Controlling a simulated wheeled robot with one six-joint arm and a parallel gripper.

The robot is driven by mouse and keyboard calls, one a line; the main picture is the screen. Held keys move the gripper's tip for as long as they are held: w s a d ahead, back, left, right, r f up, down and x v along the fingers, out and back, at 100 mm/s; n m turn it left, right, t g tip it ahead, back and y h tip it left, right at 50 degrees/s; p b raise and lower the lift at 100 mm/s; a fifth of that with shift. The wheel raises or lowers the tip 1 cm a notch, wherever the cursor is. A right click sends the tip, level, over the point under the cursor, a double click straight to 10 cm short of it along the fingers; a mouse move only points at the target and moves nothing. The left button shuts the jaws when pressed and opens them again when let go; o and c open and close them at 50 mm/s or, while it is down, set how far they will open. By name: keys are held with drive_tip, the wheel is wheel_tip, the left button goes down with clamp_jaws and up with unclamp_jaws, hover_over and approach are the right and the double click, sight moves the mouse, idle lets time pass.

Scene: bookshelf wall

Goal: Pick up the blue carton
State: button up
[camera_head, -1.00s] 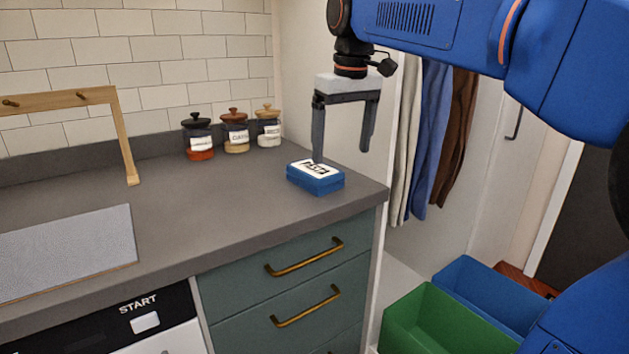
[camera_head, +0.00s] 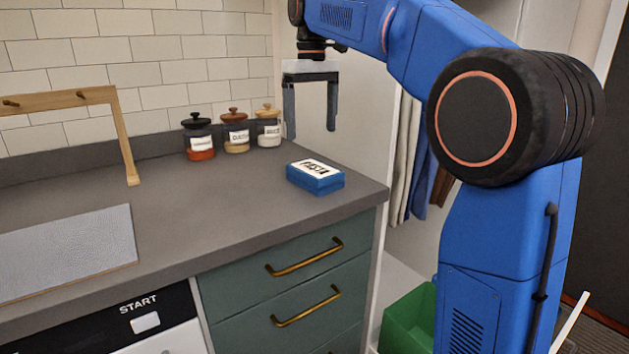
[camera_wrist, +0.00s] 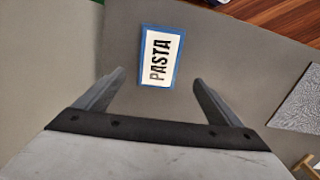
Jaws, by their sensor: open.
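The blue carton (camera_head: 316,177) lies flat on the grey counter (camera_head: 240,215) near its right end. A white label on its top reads PASTA. In the wrist view the carton (camera_wrist: 160,57) lies beyond the fingertips, between their lines. My gripper (camera_head: 310,134) is open and empty, pointing down. It hangs above the counter and appears higher than the carton and behind it, apart from it. In the wrist view both fingers of my gripper (camera_wrist: 157,76) are spread wide with nothing between them.
Three lidded jars (camera_head: 236,133) stand at the back by the tiled wall. A wooden frame (camera_head: 128,150) and a grey board (camera_head: 75,250) are at the left. A green bin (camera_head: 405,318) stands below right. The counter around the carton is clear.

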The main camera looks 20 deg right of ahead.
sight(315, 168)
wheel_tip(315, 168, down, 7)
drive_tip(key=shift+r, duration=0.1)
drive_tip(key=shift+s+d+f, duration=0.15)
drive_tip(key=shift+f, duration=1.2)
drive_tip(key=shift+s+d+f, duration=0.1)
drive_tip(key=shift+s+f, duration=0.05)
drive_tip(key=shift+f, duration=1.2)
drive_tip(key=c, duration=1.1)
